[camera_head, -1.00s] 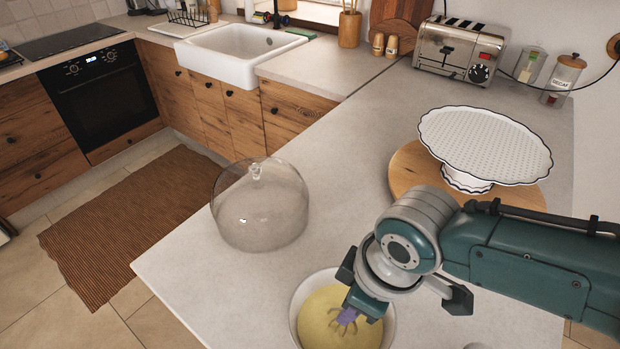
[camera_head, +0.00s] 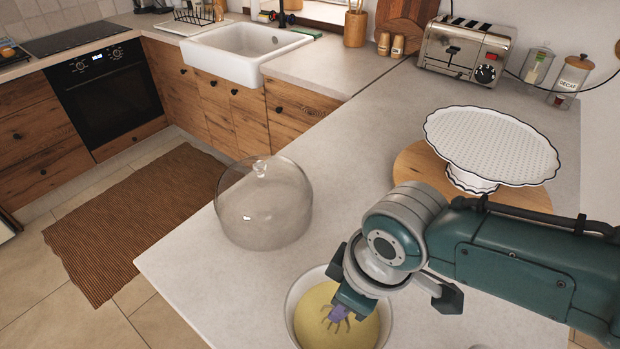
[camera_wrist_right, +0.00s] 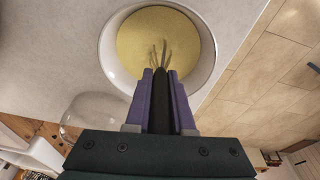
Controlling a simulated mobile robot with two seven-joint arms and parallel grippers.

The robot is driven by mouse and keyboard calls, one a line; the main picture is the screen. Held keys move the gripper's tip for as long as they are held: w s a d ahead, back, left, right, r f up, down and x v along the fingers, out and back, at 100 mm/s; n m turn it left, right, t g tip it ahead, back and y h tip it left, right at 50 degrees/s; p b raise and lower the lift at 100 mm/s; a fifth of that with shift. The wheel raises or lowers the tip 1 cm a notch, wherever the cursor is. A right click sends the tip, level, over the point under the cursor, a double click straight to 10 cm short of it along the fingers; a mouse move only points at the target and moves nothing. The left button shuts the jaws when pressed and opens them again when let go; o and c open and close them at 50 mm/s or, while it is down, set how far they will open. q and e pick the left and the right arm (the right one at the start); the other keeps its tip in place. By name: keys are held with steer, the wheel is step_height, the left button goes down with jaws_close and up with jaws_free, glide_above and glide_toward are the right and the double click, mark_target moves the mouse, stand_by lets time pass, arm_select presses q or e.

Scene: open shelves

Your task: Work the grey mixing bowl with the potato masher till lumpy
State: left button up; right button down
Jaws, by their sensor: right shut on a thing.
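The mixing bowl (camera_head: 293,304), pale grey-white, stands on the counter near its front edge and holds a smooth-looking yellow mass (camera_head: 312,308). It also shows in the right wrist view (camera_wrist_right: 107,48). My right gripper (camera_head: 339,313) is above the bowl, pointing down into it. Its purple fingers are shut on the dark handle of the potato masher (camera_wrist_right: 161,100). The masher's several thin curved tines reach down to the yellow mass, and their lower ends seem to be in it. The masher's tines also show in the head view (camera_head: 336,325). My left gripper is out of view.
A clear glass dome (camera_head: 263,205) stands left of and behind the bowl. A white cake stand (camera_head: 490,145) on a round wooden board (camera_head: 415,170) is behind my right arm. A toaster (camera_head: 463,50) and jars are at the back. The counter between is clear.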

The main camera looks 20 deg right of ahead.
steer(key=shift+s, duration=0.4)
steer(key=shift+w+d+f, duration=0.15)
steer(key=shift+w+d, duration=0.2)
steer(key=shift+d, duration=0.15)
steer(key=shift+r+p, duration=0.3)
steer(key=shift+r, duration=0.1)
steer(key=r+p, duration=0.6)
steer(key=p, duration=0.1)
steer(key=shift+s+d+r, duration=0.15)
steer(key=shift+s+r, duration=0.2)
step_height(320, 180, up, 5)
steer(key=p, duration=0.5)
steer(key=shift+f, duration=0.1)
